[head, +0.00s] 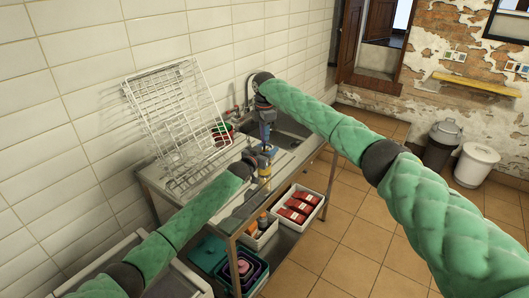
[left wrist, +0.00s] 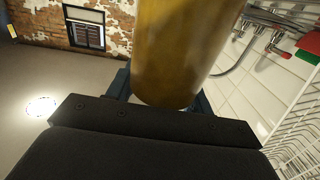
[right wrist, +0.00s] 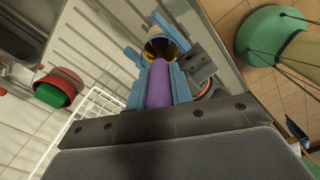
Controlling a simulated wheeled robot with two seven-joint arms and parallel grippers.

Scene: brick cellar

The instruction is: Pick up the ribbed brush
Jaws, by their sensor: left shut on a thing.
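My left gripper (head: 258,160) is shut on a yellow cylinder (left wrist: 180,50), which fills the space between its blue fingers in the left wrist view. The cylinder's lower part also shows in the head view (head: 265,172), over the sink counter. My right gripper (head: 266,122) points down just above the left one. In the right wrist view a purple handle (right wrist: 158,85) lies between its blue fingers, which stand apart on either side of it. Beyond the handle is the yellow cylinder's round, dark-centred end (right wrist: 160,46). I cannot make out ribs or bristles on either thing.
The metal sink counter (head: 225,205) stands along the tiled wall, with a white wire rack (head: 170,110) at its left. Red and green items (head: 222,132) sit at the back. Below are a white bin with red packs (head: 318,196) and stacked tubs.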

